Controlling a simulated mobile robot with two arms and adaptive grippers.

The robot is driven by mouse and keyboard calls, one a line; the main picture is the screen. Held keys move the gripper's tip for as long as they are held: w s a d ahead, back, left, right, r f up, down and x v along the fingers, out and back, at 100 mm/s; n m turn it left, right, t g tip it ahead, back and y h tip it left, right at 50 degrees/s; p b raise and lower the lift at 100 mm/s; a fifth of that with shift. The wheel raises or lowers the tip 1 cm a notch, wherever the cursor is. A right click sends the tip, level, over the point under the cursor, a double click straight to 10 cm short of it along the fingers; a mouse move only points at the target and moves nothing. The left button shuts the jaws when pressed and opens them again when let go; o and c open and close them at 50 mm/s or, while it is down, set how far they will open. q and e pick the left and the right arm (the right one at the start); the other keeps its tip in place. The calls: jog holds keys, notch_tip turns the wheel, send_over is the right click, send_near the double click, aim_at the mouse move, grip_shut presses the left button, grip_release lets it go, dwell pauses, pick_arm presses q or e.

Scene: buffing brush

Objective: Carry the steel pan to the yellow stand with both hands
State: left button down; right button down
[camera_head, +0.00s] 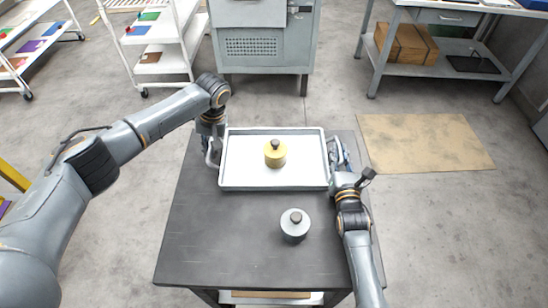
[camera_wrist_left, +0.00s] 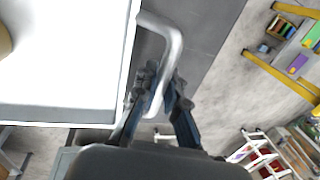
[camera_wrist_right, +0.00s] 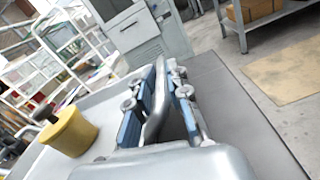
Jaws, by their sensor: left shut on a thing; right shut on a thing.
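The steel pan (camera_head: 243,170) is a shallow rectangular tray with a handle at each short end, at the far part of the dark table. A yellow pot with a dark knob (camera_head: 275,153) stands inside it. My left gripper (camera_head: 212,140) is shut on the pan's left handle, which shows clearly in the left wrist view (camera_wrist_left: 172,50). My right gripper (camera_head: 340,160) is shut on the right handle, seen between the fingers in the right wrist view (camera_wrist_right: 158,100). Whether the pan touches the table is hard to tell.
A grey lidded pot (camera_head: 295,225) stands on the dark table (camera_head: 215,245) in front of the pan. A grey machine cabinet (camera_head: 262,45) stands behind the table. White shelf carts (camera_head: 165,50) are at the back left, a workbench (camera_head: 440,60) at the back right. A cardboard sheet (camera_head: 425,142) lies on the floor.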

pick_arm(q)
jog(key=shift+w+a+r, duration=0.15)
jog(key=shift+a+r, duration=0.05)
jog(key=shift+r, duration=0.05)
pick_arm(e)
jog(key=shift+d, duration=0.1)
